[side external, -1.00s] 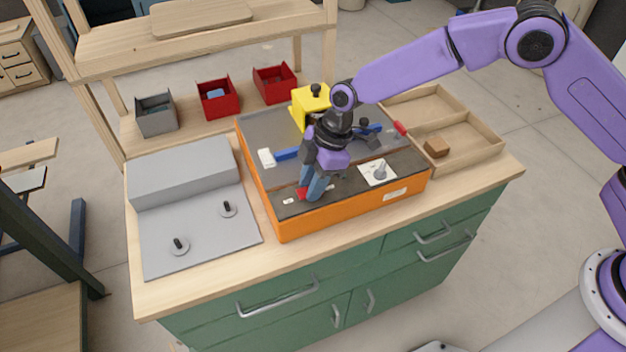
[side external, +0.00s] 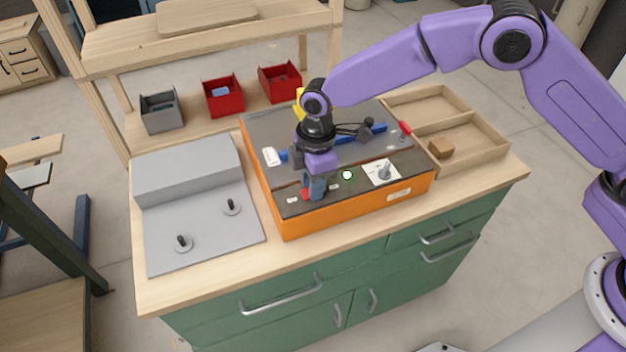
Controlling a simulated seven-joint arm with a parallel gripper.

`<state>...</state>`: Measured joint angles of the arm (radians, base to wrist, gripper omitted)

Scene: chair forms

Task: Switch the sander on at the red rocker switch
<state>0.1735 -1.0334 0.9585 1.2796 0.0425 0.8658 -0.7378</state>
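The sander is an orange box (side external: 345,213) with a dark grey top, standing on the wooden bench. Its red rocker switch (side external: 306,194) is on the dark front strip, towards the left, and is partly hidden by my fingers. My gripper (side external: 315,193) points down at the switch, its fingertips right by the red part; I cannot tell whether they touch it. The fingers look together as one narrow blue block, with nothing seen between them. A small round lamp (side external: 347,175) to the right of the switch glows pale green-white.
A white dial plate with a grey knob (side external: 383,173) is right of the lamp. A blue bar (side external: 365,136) and a yellow part (side external: 299,97) are behind my gripper. A grey fixture (side external: 195,234) is at left, a wooden tray (side external: 480,128) at right.

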